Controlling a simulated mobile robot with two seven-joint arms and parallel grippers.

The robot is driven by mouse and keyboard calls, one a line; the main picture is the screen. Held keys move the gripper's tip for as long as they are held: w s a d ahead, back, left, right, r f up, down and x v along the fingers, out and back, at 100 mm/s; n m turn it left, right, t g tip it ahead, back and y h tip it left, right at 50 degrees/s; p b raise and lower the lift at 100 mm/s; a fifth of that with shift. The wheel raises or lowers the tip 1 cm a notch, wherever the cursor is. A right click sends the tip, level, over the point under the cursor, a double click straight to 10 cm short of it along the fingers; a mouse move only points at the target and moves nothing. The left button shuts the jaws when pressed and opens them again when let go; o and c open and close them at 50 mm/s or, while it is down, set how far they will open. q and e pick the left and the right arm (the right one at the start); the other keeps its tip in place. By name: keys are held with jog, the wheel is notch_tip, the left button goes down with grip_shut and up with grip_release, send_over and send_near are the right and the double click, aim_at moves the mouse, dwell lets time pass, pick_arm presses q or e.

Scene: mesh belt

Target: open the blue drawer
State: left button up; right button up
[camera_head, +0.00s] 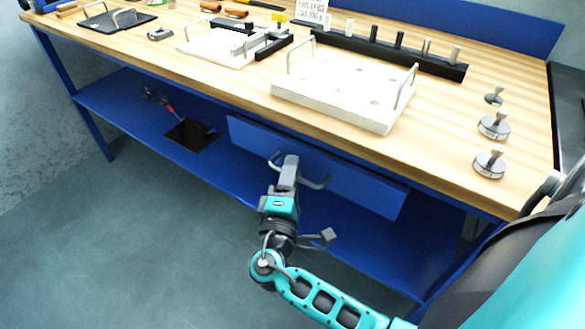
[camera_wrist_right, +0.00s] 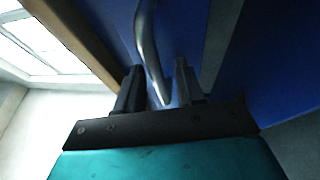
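The blue drawer (camera_head: 355,180) sits under the front edge of the workbench, and no gap or interior shows above its front panel. Its grey metal handle (camera_head: 318,184) is a bow on the front panel, partly hidden by my right gripper (camera_head: 289,163). In the right wrist view, the handle (camera_wrist_right: 148,38) passes between the two dark fingers of my right gripper (camera_wrist_right: 158,78). The fingers are apart, one on each side of the bar, with some room beside it. My left gripper is not in view.
The wooden bench top (camera_head: 245,82) holds a white tray (camera_head: 335,98) with handles, a black peg rack (camera_head: 385,50) and metal weights (camera_head: 489,163). A blue lower shelf (camera_head: 125,95) runs below the drawer. The grey floor (camera_head: 120,240) in front is clear.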

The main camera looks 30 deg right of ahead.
grip_shut()
dwell(0.4)
